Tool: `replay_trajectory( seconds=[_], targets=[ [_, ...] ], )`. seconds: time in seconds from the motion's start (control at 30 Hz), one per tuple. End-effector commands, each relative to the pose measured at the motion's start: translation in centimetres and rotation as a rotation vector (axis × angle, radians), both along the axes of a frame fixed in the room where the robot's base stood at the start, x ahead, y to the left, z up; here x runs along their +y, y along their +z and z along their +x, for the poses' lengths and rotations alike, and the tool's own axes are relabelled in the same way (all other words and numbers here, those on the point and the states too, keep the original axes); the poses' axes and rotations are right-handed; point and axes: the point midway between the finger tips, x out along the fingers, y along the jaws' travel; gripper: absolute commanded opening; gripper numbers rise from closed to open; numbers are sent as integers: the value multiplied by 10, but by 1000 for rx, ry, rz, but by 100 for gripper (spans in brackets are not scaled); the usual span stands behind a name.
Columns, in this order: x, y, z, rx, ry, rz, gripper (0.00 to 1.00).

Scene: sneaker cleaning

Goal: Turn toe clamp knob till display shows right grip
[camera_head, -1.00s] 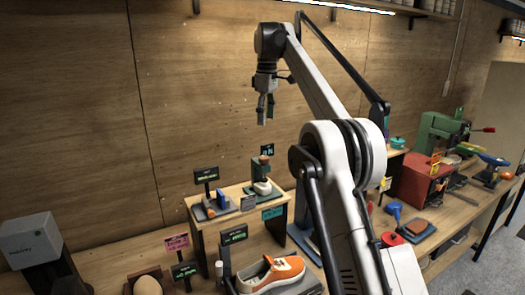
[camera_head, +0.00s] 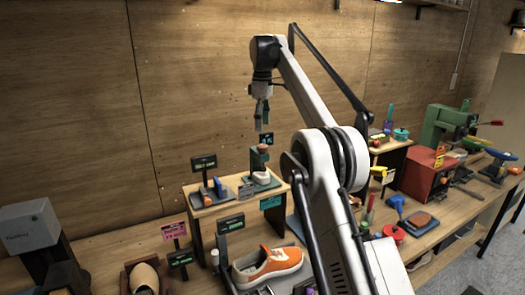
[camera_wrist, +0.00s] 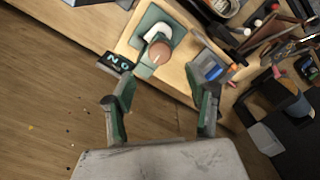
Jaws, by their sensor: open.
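The toe clamp (camera_head: 260,166) is a green stand on the small raised wooden shelf, with a whitish toe-shaped piece in it. Its reddish-brown round knob (camera_head: 262,148) is on top, and it also shows in the wrist view (camera_wrist: 159,53). A small dark display (camera_head: 267,138) with short pale lettering stands by the knob; it also appears in the wrist view (camera_wrist: 115,63), tilted, and I cannot read it surely. My gripper (camera_head: 262,115) is open and empty, pointing down above the knob and apart from it. In the wrist view its green-padded fingers (camera_wrist: 163,105) are spread wide.
A stand with blue and orange parts (camera_head: 213,192) and a green-text sign (camera_head: 203,163) share the shelf (camera_head: 222,210). Below stands an orange sneaker (camera_head: 268,266) in a grey tray. A red box (camera_head: 424,175) and green machine (camera_head: 437,127) are on the right.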

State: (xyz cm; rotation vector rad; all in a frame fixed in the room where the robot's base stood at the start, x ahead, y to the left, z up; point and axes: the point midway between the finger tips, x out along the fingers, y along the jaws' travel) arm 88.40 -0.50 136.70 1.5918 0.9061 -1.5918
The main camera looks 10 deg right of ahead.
Motion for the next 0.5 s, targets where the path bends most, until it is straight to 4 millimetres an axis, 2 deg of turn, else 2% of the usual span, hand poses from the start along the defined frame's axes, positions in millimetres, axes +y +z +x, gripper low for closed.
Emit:
replay_trajectory(
  seconds=[0.03,0.5],
  targets=[
    [0,-9,-1,0,0,0,52],
    [0,-64,0,0,0,0,52]
  ],
)
